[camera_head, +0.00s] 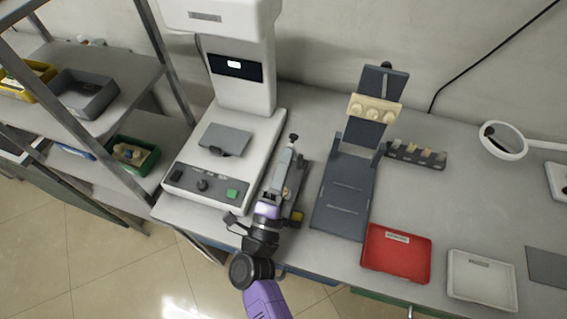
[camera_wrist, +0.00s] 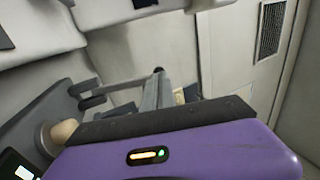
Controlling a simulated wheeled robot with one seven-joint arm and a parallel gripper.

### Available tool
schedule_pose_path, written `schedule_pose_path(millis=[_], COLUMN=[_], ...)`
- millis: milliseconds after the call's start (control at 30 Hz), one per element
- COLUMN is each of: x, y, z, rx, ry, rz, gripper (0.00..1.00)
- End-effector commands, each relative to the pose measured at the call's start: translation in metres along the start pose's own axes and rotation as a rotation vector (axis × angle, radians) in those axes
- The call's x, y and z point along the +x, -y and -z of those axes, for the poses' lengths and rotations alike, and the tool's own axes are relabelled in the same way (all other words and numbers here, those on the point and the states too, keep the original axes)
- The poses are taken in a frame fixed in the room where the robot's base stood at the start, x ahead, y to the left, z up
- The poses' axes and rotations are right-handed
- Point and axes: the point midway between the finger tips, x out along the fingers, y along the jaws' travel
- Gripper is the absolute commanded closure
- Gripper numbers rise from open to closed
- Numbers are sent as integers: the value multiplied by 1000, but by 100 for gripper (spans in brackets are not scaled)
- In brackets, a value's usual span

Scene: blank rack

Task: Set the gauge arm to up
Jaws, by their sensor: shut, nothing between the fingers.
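A slim grey upright piece with a black knob, which looks like the gauge arm (camera_head: 293,140), rises from a dark grey base plate (camera_head: 302,176) beside the white machine. In the wrist view a grey bar with a dark round end (camera_wrist: 158,88) stands beyond my purple gripper body; it looks like the same piece. My gripper (camera_head: 278,184) is over the base plate, close to the arm's lower part. It is shut and empty. The fingertips are hard to make out, and I cannot tell whether they touch the arm. My wrist hides part of the base.
The white machine (camera_head: 245,120) with a control panel stands just left. A dark stand (camera_head: 345,185) with beige blocks stands right. A red tray (camera_head: 397,255) and white tray (camera_head: 481,279) lie at the front right. A shelf rack (camera_head: 128,87) is at the left.

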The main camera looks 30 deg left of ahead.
Motion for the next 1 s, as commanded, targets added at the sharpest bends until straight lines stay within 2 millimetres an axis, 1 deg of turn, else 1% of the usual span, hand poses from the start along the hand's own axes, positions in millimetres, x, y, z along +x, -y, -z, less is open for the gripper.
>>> schedule_pose_path(millis=[267, 500, 567, 867, 1000], x=[2, 17, 18, 17, 5], y=[0, 3, 4, 4, 3], z=[0, 1, 0, 0, 0], rx=[0, 0, -1, -1, -1], ry=[-1, -3, -1, 0, 1], rz=[1, 1, 1, 0, 0], gripper=[100, 100, 100, 100, 100])
